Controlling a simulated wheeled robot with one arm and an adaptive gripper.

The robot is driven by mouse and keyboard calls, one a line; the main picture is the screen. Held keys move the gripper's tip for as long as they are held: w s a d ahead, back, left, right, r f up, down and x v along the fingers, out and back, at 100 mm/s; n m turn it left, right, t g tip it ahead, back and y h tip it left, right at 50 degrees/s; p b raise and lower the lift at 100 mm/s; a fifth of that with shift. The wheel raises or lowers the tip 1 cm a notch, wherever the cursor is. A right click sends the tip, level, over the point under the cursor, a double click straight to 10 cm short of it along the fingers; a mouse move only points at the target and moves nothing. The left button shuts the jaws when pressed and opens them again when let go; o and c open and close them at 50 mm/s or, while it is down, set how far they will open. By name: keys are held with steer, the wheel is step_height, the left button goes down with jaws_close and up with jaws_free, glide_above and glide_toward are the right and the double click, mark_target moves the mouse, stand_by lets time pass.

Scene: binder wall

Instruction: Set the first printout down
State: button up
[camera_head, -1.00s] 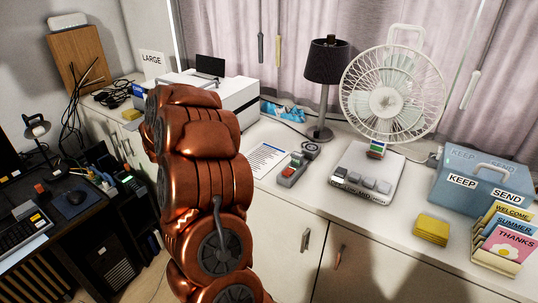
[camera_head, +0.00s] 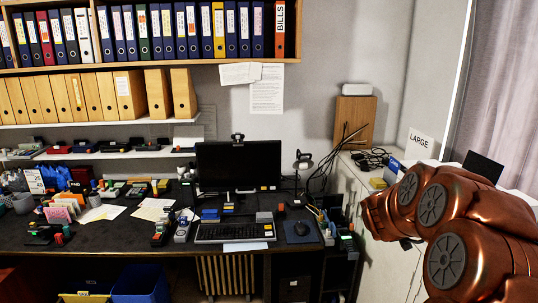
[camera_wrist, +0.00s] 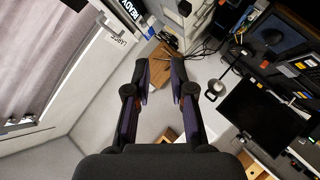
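My gripper (camera_wrist: 161,68) shows in the wrist view with its two dark fingers apart and no sheet visible between them. In the head view my arm fills the right side and my gripper cannot be made out. White sheets lie on the dark desk (camera_head: 120,240): one sheet (camera_head: 246,246) in front of the keyboard, one (camera_head: 103,213) at the left and papers (camera_head: 153,209) near the middle. I cannot tell whether any of these is the first printout. The counter by the printer is mostly hidden behind my arm.
A monitor (camera_head: 239,165), keyboard (camera_head: 234,232) and mouse pad (camera_head: 300,232) crowd the desk, with many small office items at its left. Binder shelves hang above. A blue bin (camera_head: 140,284) stands below.

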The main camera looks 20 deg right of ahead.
steer(key=w+a+r+n+t+y, duration=0.15)
steer(key=a+y, duration=0.25)
steer(key=a, duration=0.6)
steer(key=w+a+n+t+y, duration=0.1)
steer(key=w+a+t+y, duration=0.15)
steer(key=a, duration=0.85)
steer(key=s+a+f+n+g+y, duration=0.1)
steer(key=s+a+g+y, duration=0.2)
steer(key=a, duration=0.4)
steer(key=s+a+f+y, duration=0.1)
steer(key=s+a+y, duration=0.1)
steer(key=s+a, duration=0.35)
steer(key=s+a+f+g+y+b, duration=0.1)
steer(key=s+a+f+g, duration=0.25)
steer(key=s, duration=0.45)
steer(key=s+a+f+g, duration=0.2)
steer(key=s+a, duration=0.3)
steer(key=s, duration=0.3)
steer(key=s+d+f+m+g+h, duration=0.1)
steer(key=s+d+g, duration=0.1)
steer(key=s, duration=0.7)
steer(key=s+d+f+m+g+h, duration=0.1)
steer(key=s+d+m+g, duration=0.1)
steer(key=s, duration=0.7)
steer(key=shift+g, duration=0.75)
steer(key=shift+c, duration=0.3)
